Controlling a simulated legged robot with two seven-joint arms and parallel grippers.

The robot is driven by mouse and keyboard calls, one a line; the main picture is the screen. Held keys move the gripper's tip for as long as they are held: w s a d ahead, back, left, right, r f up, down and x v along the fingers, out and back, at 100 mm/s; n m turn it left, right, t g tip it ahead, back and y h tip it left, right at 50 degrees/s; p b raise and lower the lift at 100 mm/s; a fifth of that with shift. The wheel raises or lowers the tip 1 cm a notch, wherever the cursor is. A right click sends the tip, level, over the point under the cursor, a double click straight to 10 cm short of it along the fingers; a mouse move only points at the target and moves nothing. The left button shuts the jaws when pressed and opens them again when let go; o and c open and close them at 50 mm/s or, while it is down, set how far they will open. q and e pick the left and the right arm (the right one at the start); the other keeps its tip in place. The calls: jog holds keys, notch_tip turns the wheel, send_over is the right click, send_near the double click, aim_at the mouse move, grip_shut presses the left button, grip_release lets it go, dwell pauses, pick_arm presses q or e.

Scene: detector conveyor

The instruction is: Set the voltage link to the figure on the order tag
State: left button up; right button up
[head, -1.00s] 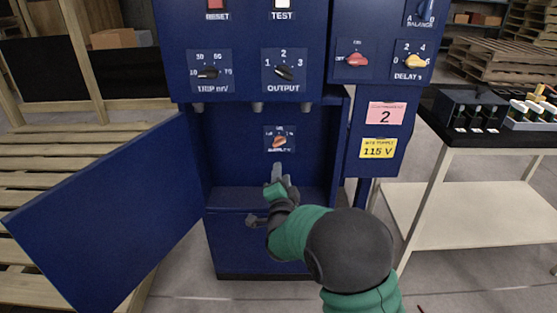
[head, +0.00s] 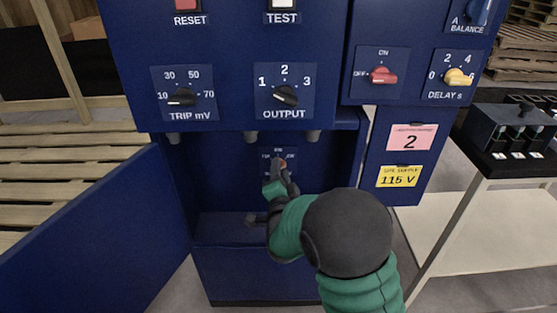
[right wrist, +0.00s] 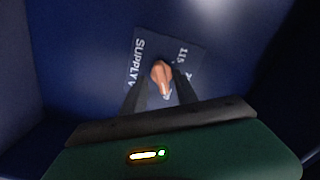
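The voltage link is a small orange knob (head: 282,163) on a SUPPLY V plate deep in the cabinet's open recess. In the right wrist view the knob (right wrist: 161,77) sits between my right gripper's (right wrist: 161,92) two dark fingers, with gaps beside it. Its pale tip points down in that view, away from the figure 115 on the plate's right side. Other figures there are hidden or unreadable. In the head view my right gripper (head: 277,180) partly covers the plate. The yellow order tag (head: 398,176) reads SITE SUPPLY 115 V. My left gripper is out of view.
The cabinet door (head: 95,235) stands open at left. Above the recess are the TRIP mV (head: 182,97) and OUTPUT (head: 285,95) knobs, with short stubs below them. A pink tag (head: 411,138) reads 2. A bench (head: 520,165) with a black box stands at right.

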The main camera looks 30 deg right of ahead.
jog(key=shift+r, duration=0.25)
jog(key=shift+c, duration=0.8)
jog(key=shift+r, duration=0.1)
grip_shut()
